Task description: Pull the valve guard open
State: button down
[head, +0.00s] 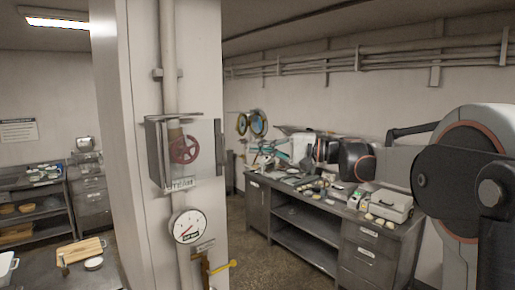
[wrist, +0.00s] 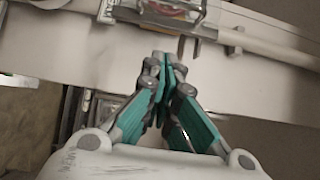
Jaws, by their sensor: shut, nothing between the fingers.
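The valve guard (head: 203,165) is a clear-fronted box on the pale column, with a red valve wheel (head: 185,149) behind its panel. Its front looks shut, and a dark upright handle (head: 223,163) shows at its right edge. In the wrist view the guard (wrist: 150,30) lies at the top, tilted, with part of the red wheel (wrist: 172,9) cut off by the frame. My gripper (wrist: 162,58) has its teal fingers closed together with nothing between them, just short of the guard's lower edge in that picture.
A round gauge (head: 188,226) and a yellow-handled lever (head: 221,268) sit below the guard. A vertical pipe (head: 168,60) runs above it. A cluttered workbench (head: 310,215) stands behind at right. Shelves (head: 30,207) and a counter are at left.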

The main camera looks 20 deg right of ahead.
aim_at(218, 149)
jog(key=a+p, duration=0.2)
jog(key=a, duration=0.5)
jog(key=shift+w+a+p, duration=0.2)
jog(key=shift+w+p, duration=0.1)
jog(key=shift+p, duration=0.05)
jog(key=shift+f, duration=0.1)
jog(key=shift+s+d+m+t+h, duration=0.1)
jog(key=shift+s+m+t+h, duration=0.25)
jog(key=shift+s+t, duration=0.2)
jog(key=shift+s, duration=0.1)
